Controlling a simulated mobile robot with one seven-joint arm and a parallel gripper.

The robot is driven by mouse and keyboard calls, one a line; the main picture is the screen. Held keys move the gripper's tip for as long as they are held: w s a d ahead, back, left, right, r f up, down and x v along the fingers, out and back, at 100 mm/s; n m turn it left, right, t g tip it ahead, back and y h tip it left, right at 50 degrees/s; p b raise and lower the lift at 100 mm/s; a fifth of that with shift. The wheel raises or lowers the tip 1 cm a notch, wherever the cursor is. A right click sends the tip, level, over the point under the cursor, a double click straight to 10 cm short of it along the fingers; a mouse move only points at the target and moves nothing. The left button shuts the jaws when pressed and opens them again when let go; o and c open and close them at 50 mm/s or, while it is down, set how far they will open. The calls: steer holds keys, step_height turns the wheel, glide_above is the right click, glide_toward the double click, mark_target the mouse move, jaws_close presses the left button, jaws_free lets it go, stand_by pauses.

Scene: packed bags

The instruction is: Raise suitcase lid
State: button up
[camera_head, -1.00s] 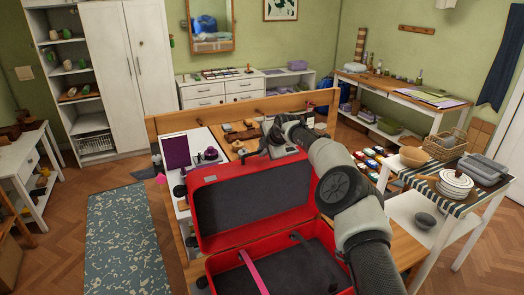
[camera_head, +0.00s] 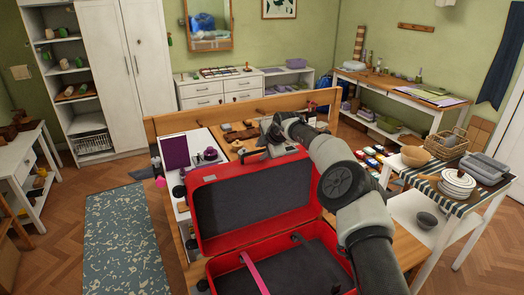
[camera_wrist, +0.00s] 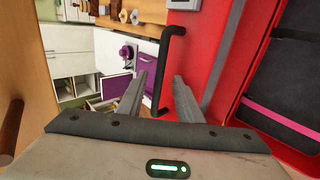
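The red suitcase (camera_head: 212,268) lies open on the wooden table, its dark inside and a pink strap (camera_head: 254,273) showing. Its lid (camera_head: 192,212) stands raised at the back, dark lining towards the head camera. My gripper (camera_head: 268,150) is at the lid's top edge, partly hidden by my arm in the head view. In the wrist view, my gripper (camera_wrist: 162,88) has its two fingers apart. The black handle (camera_wrist: 172,50) on the red lid passes between or just beyond them; I cannot tell whether they touch it.
Behind the lid, the table holds a purple item (camera_head: 174,152) and small goods. A cart (camera_head: 425,210) with bowls and plates (camera_head: 457,183) stands to the right. The floor around the patterned rug (camera_head: 125,240) at left is clear.

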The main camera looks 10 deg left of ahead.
stand_by(0.4)
steer(key=w+a+r+v, duration=0.1)
steer(key=v, duration=0.8)
steer(key=shift+r, duration=0.35)
steer(key=shift+w, duration=0.1)
